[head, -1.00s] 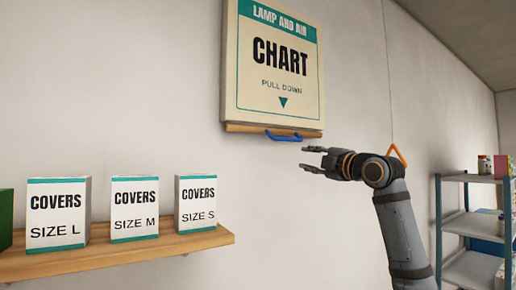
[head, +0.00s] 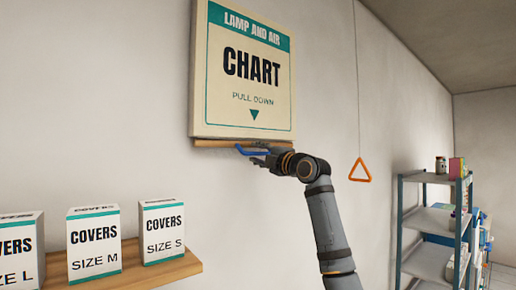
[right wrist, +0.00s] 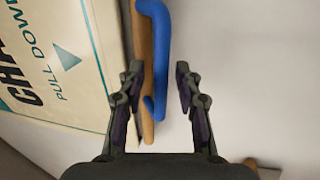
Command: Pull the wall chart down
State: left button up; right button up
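The wall chart (head: 250,75) hangs on the wall, with a wooden bar (head: 213,143) along its bottom edge. A blue handle (head: 243,150) sits on the bar. My right gripper (head: 262,158) is at the handle's right part in the head view. In the right wrist view the right gripper (right wrist: 161,90) is open, with one finger on each side of the blue handle (right wrist: 158,50) and bar (right wrist: 148,128); the fingers do not appear closed on it. My left gripper is not in view.
A wooden shelf (head: 180,270) with boxes of covers (head: 95,243) is at the lower left. An orange triangular pull (head: 360,172) hangs on a cord to the right of my arm. A metal rack (head: 430,217) with items stands at the right.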

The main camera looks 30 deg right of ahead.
jog(key=shift+w, duration=0.1)
grip_shut()
jog(key=shift+f, duration=0.1)
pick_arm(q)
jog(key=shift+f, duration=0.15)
pick_arm(e)
jog(key=shift+f, duration=0.1)
